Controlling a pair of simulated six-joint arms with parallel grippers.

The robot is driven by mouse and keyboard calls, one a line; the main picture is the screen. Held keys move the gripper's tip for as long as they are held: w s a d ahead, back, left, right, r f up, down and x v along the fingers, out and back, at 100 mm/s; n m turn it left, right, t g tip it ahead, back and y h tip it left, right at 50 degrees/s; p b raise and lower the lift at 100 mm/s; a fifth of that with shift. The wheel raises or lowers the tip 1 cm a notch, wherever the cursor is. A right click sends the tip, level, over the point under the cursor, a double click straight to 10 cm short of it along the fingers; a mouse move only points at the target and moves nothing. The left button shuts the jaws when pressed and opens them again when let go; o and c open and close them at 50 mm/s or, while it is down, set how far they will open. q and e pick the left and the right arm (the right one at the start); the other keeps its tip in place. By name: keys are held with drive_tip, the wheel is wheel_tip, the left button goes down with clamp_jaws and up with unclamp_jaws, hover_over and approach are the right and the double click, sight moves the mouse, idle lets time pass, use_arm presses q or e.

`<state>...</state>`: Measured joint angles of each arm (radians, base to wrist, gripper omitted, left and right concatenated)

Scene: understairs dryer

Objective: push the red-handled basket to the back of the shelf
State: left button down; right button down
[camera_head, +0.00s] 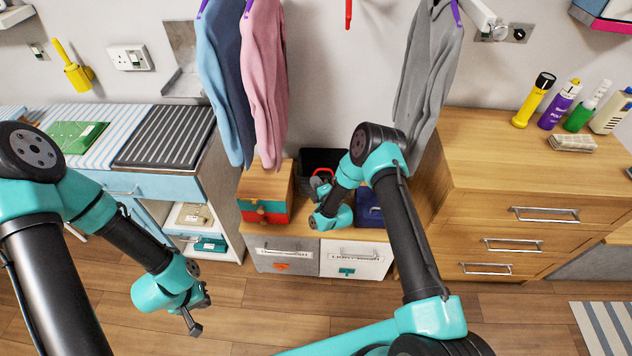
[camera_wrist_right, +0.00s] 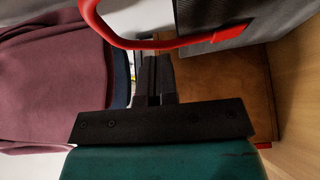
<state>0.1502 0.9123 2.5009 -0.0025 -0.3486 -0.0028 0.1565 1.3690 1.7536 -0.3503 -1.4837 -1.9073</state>
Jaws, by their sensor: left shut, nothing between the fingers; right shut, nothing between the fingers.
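The dark basket (camera_head: 318,157) stands towards the back of the low wooden shelf (camera_head: 285,229), against the wall. Its red handle (camera_head: 322,171) faces my right arm, which covers part of the basket. In the right wrist view the red handle (camera_wrist_right: 125,38) curves just beyond the fingers, and the dark basket side (camera_wrist_right: 222,22) is at the top. My right gripper (camera_wrist_right: 155,78) is shut and empty, close to the handle; I cannot tell if they touch. My left gripper (camera_head: 192,322) is shut and empty, low over the floor at the left.
A wooden box with coloured drawers (camera_head: 265,190) stands left of the basket, and a blue box (camera_head: 369,207) right. Labelled bins (camera_head: 352,259) sit below the shelf. Hanging clothes (camera_head: 265,80) reach down near the box. A wooden chest (camera_head: 510,190) bounds the right.

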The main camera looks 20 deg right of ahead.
drive_tip(key=shift+w+d, duration=0.15)
drive_tip(key=shift+w, duration=0.1)
drive_tip(key=shift+w+d, duration=0.6)
drive_tip(key=shift+w, duration=0.25)
drive_tip(key=shift+a, duration=0.1)
drive_tip(key=a+v, duration=0.2)
drive_tip(key=v, duration=1)
drive_tip(key=shift+s+a, duration=0.25)
drive_tip(key=shift+s, duration=0.45)
